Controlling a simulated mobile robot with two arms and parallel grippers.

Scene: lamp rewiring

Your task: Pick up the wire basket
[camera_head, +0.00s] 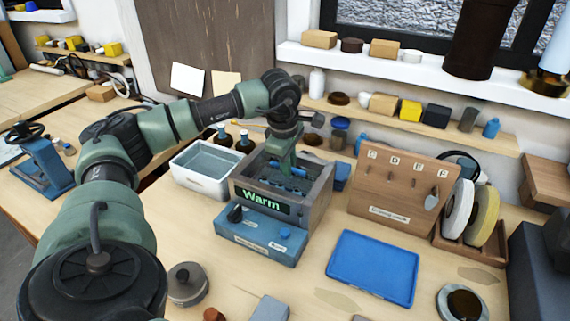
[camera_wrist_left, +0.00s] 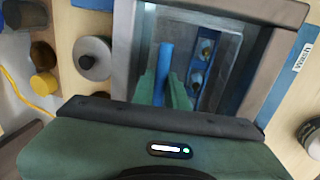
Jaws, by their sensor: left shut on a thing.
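The wire basket (camera_head: 289,188) sits low inside the grey open-topped tank (camera_head: 322,190), whose front display reads "Warm". It looks blue and small parts seem to lie in it; my gripper partly hides it. My left gripper (camera_head: 283,165) reaches straight down into the tank from above. In the left wrist view, the green fingers of my left gripper (camera_wrist_left: 162,92) are closed around a blue bar, the handle of the basket (camera_wrist_left: 166,60). Beside the bar, the basket's blue tray holds a few small round parts. I cannot tell whether the basket touches the tank floor. My right gripper is out of view.
A white tub (camera_head: 205,183) stands close left of the tank. A blue control box (camera_head: 260,236) is in front of it. A blue tray (camera_head: 373,268) lies empty at front right. A wooden board (camera_head: 395,185) with hooks stands right, beside a spool rack (camera_head: 470,243).

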